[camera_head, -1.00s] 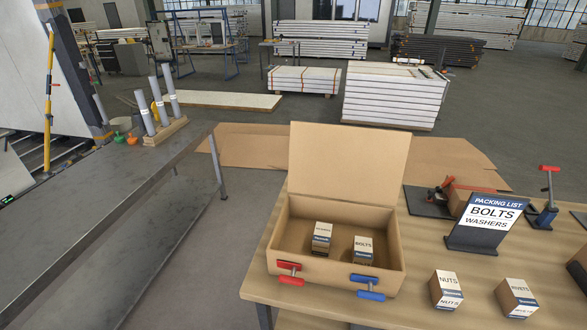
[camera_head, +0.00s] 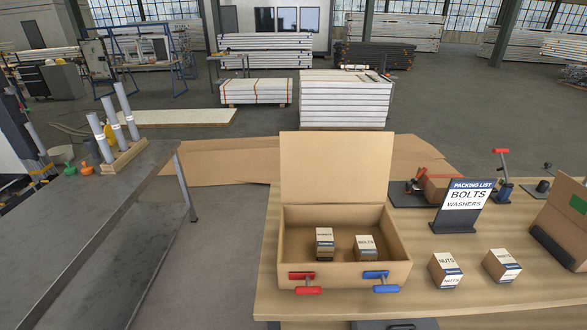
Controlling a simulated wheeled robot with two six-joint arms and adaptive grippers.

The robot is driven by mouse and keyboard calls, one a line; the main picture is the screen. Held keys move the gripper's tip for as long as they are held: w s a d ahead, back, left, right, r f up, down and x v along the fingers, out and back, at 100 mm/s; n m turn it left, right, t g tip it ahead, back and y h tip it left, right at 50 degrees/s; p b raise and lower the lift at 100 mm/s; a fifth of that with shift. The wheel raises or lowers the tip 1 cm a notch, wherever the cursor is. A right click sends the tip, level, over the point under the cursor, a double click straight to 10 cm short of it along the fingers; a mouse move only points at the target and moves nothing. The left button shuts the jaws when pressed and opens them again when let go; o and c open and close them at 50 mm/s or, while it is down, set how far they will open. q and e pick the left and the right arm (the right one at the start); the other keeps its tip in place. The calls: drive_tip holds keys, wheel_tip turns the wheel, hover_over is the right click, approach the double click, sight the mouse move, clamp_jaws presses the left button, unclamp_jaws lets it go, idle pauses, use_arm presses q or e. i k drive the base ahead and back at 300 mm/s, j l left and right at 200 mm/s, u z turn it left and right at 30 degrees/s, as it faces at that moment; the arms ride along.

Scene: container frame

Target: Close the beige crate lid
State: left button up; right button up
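The beige crate (camera_head: 345,277) stands on the wooden table at the centre of the head view. Its lid (camera_head: 336,167) stands open and nearly upright along the crate's far edge. Two small boxes lie inside: one on the left (camera_head: 325,243), its label hard to read, and one marked BOLTS (camera_head: 366,247). A red handle (camera_head: 304,283) and a blue handle (camera_head: 380,282) are on the crate's front. Neither of my grippers shows in the head view.
A packing list sign (camera_head: 462,205) reading BOLTS and WASHERS stands right of the crate. A NUTS box (camera_head: 445,270) and another small box (camera_head: 502,265) sit in front of it. A brown case (camera_head: 566,225) is at the right edge. A grey bench (camera_head: 90,225) stands left, across a gap.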

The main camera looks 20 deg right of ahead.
sight(316, 166)
drive_tip(key=i+j+u, duration=0.7)
drive_tip(key=u, duration=0.15)
drive_tip(key=i+l+z, duration=0.15)
drive_tip(key=i+z, duration=0.2)
drive_tip(key=i, duration=0.15)
drive_tip(key=i+z, duration=0.4)
drive_tip(key=i, duration=0.15)
drive_tip(key=i+j+z, duration=0.2)
drive_tip(key=i+z, duration=0.15)
drive_tip(key=i, duration=0.15)
drive_tip(key=i+z, duration=0.7)
drive_tip(key=i+j+z, duration=0.2)
drive_tip(key=i+z, duration=0.35)
drive_tip(key=z, duration=0.3)
drive_tip(key=i+j+z, duration=0.1)
drive_tip(key=z, duration=0.4)
drive_tip(key=i+j+z, duration=0.2)
drive_tip(key=z, duration=0.25)
drive_tip(key=i+j+z, duration=0.1)
drive_tip(key=z, duration=0.4)
drive_tip(key=j+z, duration=0.35)
drive_tip(key=z, duration=0.15)
drive_tip(key=i+j+z, duration=0.1)
drive_tip(key=j+z, duration=0.15)
drive_tip(key=z, duration=0.25)
drive_tip(key=j+z, duration=0.25)
drive_tip(key=z, duration=0.2)
